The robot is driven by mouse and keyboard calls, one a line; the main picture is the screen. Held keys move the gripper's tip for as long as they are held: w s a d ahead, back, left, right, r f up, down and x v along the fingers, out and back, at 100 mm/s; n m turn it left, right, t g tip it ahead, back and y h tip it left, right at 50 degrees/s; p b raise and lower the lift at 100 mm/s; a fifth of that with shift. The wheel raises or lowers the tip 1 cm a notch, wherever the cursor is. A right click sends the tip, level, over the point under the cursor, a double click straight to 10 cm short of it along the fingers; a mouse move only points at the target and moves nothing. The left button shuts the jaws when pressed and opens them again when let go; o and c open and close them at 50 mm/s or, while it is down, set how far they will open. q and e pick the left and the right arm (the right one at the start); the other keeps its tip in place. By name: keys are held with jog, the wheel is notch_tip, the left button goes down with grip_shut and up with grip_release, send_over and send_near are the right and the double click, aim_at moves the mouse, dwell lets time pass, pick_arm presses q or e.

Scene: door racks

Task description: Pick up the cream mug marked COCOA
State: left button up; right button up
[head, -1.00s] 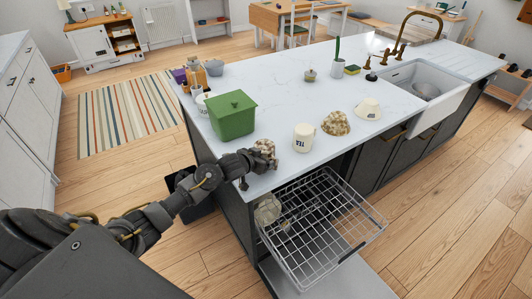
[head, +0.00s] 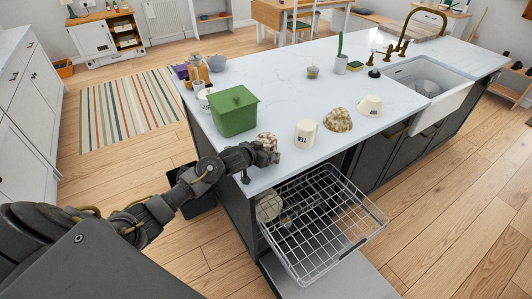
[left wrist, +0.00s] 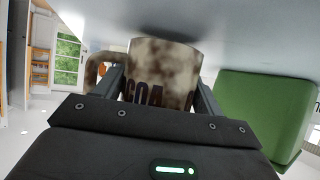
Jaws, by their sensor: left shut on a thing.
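The mug marked COCOA (left wrist: 165,70) fills the middle of the left wrist view. Its surface is mottled cream and brown, with the dark letters "COA" showing and its handle to the left. In the head view it (head: 267,138) is at the near edge of the island's worktop, partly hidden by my left gripper. My left gripper (head: 268,152) is shut on this mug, its fingers (left wrist: 160,95) on either side of the body. I cannot tell whether the mug touches the worktop. My right gripper is not in view.
A cream lettered mug (head: 306,133), a mottled rounded item (head: 337,120) and another cream mug (head: 369,105) are to the right. An extended wire dishwasher rack (head: 325,225) lies below the worktop edge. The worktop's middle is clear.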

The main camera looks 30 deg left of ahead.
pick_arm(q)
jog(key=s+d+r+p, duration=0.1)
jog(key=s+d+r, duration=0.4)
jog(key=s+r, duration=0.7)
jog(key=shift+s, duration=0.55)
jog(key=shift+d, duration=0.1)
